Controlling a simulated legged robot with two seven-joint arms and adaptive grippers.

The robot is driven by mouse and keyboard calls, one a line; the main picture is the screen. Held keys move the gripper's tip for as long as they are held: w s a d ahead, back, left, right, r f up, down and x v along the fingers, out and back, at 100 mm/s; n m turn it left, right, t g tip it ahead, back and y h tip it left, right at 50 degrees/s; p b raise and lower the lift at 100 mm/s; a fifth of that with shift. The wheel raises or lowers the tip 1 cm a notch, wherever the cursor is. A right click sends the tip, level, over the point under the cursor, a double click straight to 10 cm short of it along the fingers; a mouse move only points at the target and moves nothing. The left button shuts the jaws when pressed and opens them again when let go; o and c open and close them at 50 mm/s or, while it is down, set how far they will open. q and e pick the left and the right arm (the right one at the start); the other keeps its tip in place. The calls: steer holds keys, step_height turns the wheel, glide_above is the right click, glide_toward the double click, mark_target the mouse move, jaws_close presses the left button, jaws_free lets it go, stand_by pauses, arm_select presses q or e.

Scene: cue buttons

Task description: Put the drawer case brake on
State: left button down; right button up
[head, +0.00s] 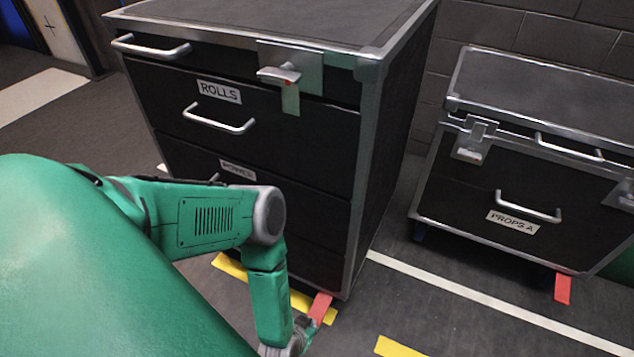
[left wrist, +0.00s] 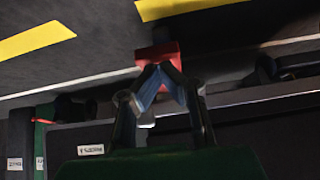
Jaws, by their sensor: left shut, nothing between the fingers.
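The drawer case (head: 262,160) is a tall black case with metal edges, standing left of centre in the head view. Its red brake tab (head: 320,307) sticks out low at the front right corner. The brake tab also shows in the left wrist view (left wrist: 160,53). My left gripper (head: 303,332) is low beside the tab, with its fingers partly out of clear sight in the head view. In the left wrist view its fingers (left wrist: 161,74) are shut and empty, with their tips overlapping the tab. I cannot tell whether they touch it. My right gripper is not in view.
A white floor line (head: 470,293) and yellow marks (head: 398,348) lie on the floor. A grey block wall (head: 560,40) is behind. The floor between the cases is clear.

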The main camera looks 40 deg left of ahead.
arm_select(q)
steer(key=shift+f+b, duration=0.4)
steer(key=shift+f, duration=0.3)
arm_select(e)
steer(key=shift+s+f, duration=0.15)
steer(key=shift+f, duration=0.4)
arm_select(q)
steer(key=shift+s, duration=0.1)
